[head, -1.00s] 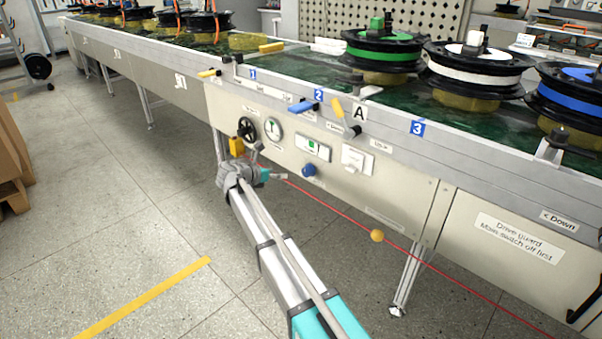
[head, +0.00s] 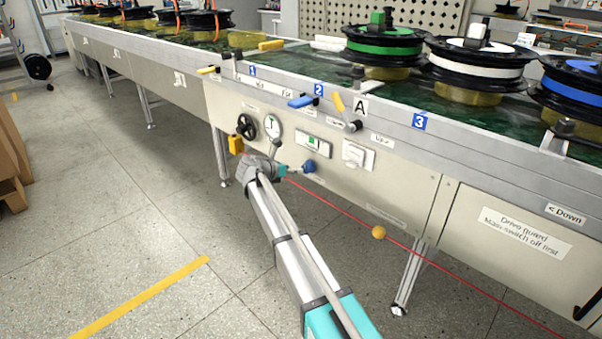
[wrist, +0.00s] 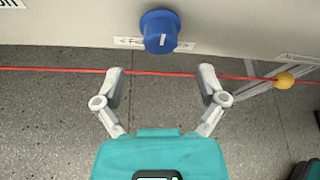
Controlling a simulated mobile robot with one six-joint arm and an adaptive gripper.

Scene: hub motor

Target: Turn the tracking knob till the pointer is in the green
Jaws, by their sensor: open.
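A round blue knob (head: 309,166) with a white mark sticks out of the pale panel, below a small window with a green area (head: 314,143). The pointer in that window is too small to make out. In the wrist view the blue knob (wrist: 160,32) is ahead of my gripper (wrist: 160,72), centred between the finger lines but beyond the tips. My gripper is open, empty and apart from the knob. It also shows in the head view (head: 283,171), just left of the knob. A label strip (wrist: 130,41) behind the knob is partly hidden.
A red cord (wrist: 50,69) with a yellow ball (wrist: 285,80) crosses below the knob. Open floor lies in front.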

